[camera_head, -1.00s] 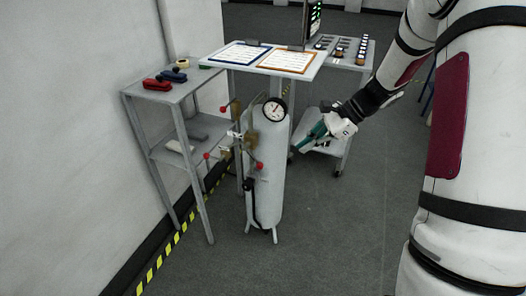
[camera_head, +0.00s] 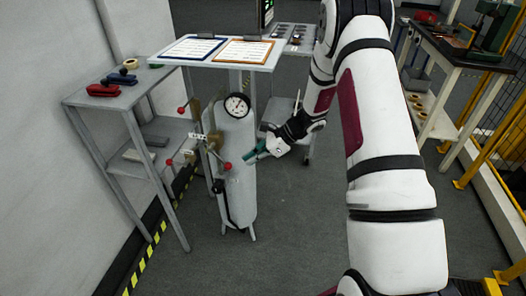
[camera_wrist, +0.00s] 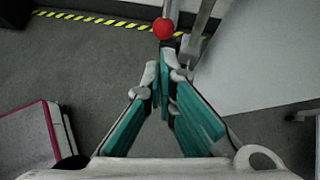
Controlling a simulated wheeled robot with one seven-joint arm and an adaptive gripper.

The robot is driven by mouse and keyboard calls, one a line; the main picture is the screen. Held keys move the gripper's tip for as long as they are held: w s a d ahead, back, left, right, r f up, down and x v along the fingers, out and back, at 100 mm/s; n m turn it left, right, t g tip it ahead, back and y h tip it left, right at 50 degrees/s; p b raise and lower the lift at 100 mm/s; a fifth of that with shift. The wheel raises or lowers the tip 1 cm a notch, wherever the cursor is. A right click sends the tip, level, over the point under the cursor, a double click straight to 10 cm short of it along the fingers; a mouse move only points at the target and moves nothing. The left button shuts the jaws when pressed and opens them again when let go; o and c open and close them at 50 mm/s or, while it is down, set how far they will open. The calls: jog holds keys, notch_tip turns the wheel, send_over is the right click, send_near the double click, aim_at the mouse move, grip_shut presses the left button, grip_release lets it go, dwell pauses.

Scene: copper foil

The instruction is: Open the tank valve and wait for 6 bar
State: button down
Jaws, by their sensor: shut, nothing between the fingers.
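The white tank (camera_head: 238,188) stands upright on short legs on the floor. A round dial gauge (camera_head: 237,105) sits at its top; its reading is too small to tell. Valve levers with red ball ends, one at the tank's front (camera_head: 227,166), another at left (camera_head: 170,162) and one higher up (camera_head: 182,110), stick out from the metal fittings (camera_head: 207,140). My gripper (camera_head: 250,158) is at the tank's right side, close to the front red ball. In the wrist view its teal-padded fingers (camera_wrist: 162,80) are shut and empty, with a red ball (camera_wrist: 163,29) just beyond the tips.
A grey shelf (camera_head: 105,95) with red and blue items stands left by the wall. A table with framed sheets (camera_head: 218,62) is behind the tank. A workbench (camera_head: 455,58) and yellow fencing (camera_head: 500,125) are at right. The middle floor is clear.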

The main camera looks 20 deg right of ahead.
aim_at(220, 159)
jog(key=shift+a+r+x, duration=0.15)
jog(key=shift+r+x, duration=0.05)
jog(key=shift+x, duration=0.8)
jog(key=shift+a+r+x, duration=0.15)
jog(key=shift+x, duration=0.9)
jog(key=shift+w, duration=0.1)
jog(key=shift+w+a+f+y+b, duration=0.1)
jog(key=shift+f+y+b, duration=0.3)
jog(key=shift+b, duration=0.25)
